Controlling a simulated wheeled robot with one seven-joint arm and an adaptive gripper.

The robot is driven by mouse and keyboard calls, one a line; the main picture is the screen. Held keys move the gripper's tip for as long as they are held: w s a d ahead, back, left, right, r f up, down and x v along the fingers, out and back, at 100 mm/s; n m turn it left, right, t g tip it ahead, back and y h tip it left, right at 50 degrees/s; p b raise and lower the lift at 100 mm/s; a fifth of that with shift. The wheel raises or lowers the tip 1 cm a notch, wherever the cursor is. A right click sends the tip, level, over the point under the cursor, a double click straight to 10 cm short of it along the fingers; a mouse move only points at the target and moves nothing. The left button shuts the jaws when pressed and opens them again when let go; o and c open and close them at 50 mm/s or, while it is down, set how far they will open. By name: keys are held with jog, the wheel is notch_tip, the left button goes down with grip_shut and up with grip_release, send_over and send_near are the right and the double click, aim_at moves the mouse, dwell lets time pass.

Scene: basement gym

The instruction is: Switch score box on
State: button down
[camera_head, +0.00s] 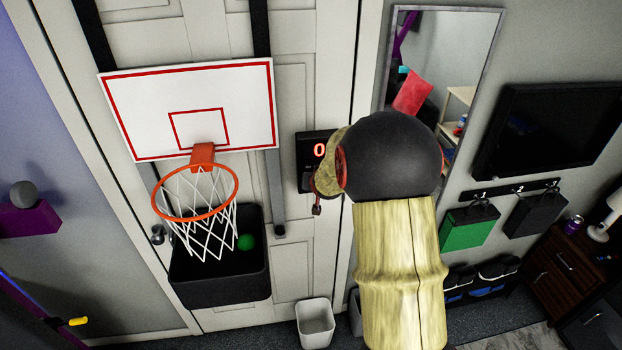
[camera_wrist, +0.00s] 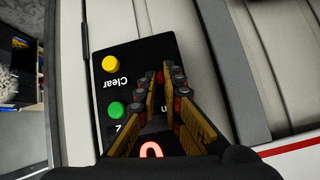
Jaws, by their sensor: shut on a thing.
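The score box (camera_head: 304,153) is a black panel with a lit red 0, mounted on the white door to the right of the hoop. In the wrist view the score box (camera_wrist: 100,72) shows upside down, with a yellow button (camera_wrist: 110,63) marked "Clear" and a green button (camera_wrist: 116,109). My gripper (camera_wrist: 167,76) is at the panel's face, its two fingers close together and shut on a part of the box. What lies between the fingertips, and a label ending in "n", are mostly hidden by them. In the head view my gripper (camera_head: 317,195) is largely hidden behind my arm.
A mirror (camera_head: 465,45) and a wall screen (camera_head: 545,125) are to the right. A white bin (camera_head: 316,325) stands below.

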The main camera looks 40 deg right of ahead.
dwell(0.3)
jog(key=c, duration=2)
grip_release()
jog(key=shift+o, duration=0.4)
jog(key=v, duration=1.1)
jog(key=shift+s+a+r, duration=0.2)
jog(key=shift+s, duration=0.1)
